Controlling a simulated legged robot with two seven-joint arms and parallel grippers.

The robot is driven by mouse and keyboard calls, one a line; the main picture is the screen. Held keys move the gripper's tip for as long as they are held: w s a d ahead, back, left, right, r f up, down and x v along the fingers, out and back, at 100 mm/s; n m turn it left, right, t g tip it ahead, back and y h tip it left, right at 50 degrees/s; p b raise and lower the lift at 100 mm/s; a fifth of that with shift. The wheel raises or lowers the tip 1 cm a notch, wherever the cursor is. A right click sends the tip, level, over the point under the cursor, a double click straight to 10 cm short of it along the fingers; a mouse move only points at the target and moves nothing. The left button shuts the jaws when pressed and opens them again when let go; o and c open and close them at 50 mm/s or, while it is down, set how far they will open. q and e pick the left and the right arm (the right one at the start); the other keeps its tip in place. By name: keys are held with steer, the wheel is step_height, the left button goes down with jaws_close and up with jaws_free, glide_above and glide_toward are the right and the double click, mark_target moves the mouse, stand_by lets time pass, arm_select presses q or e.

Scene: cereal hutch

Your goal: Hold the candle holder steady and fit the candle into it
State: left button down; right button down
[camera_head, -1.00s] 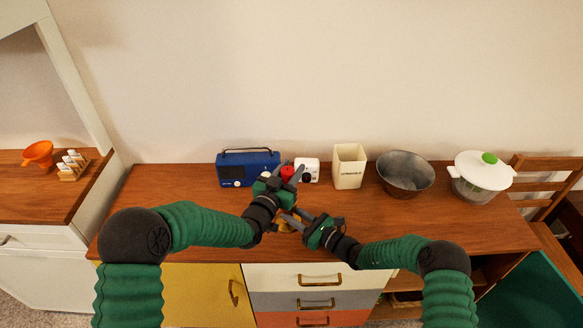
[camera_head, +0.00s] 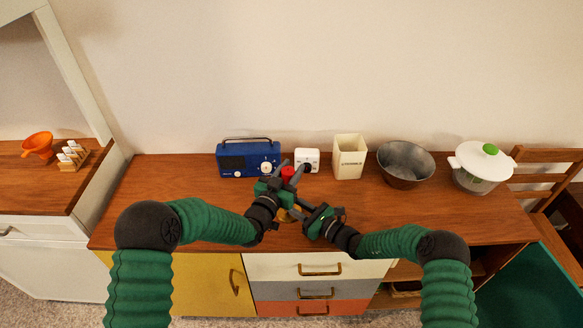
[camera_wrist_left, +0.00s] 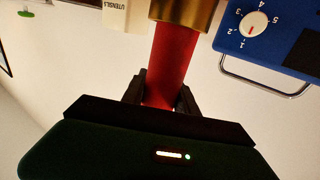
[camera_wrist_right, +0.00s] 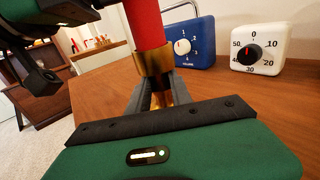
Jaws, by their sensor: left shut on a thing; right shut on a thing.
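The red candle (camera_head: 288,173) is upright between the fingers of my left gripper (camera_head: 291,168), which is shut on it. In the left wrist view the candle (camera_wrist_left: 172,58) runs into the brass candle holder (camera_wrist_left: 184,10). My right gripper (camera_wrist_right: 160,92) is shut on the stem of the holder (camera_wrist_right: 156,68), below its cup. In the right wrist view the candle's lower end (camera_wrist_right: 146,25) meets the cup's rim, roughly in line with it. How deep it sits is hidden by the cup. In the head view the grippers largely cover the holder (camera_head: 284,215).
Behind the grippers stand a blue radio (camera_head: 240,160) and a white timer (camera_head: 307,155). The front right of the wooden top (camera_head: 440,215) is clear.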

stand_by(0.4)
arm_select(q)
steer(key=c, duration=0.9)
jaws_free()
steer(key=shift+o, duration=0.2)
steer(key=v, duration=1.1)
steer(key=shift+s+a, duration=0.25)
steer(key=shift+s, duration=0.1)
arm_select(e)
steer(key=c, duration=1.1)
jaws_free()
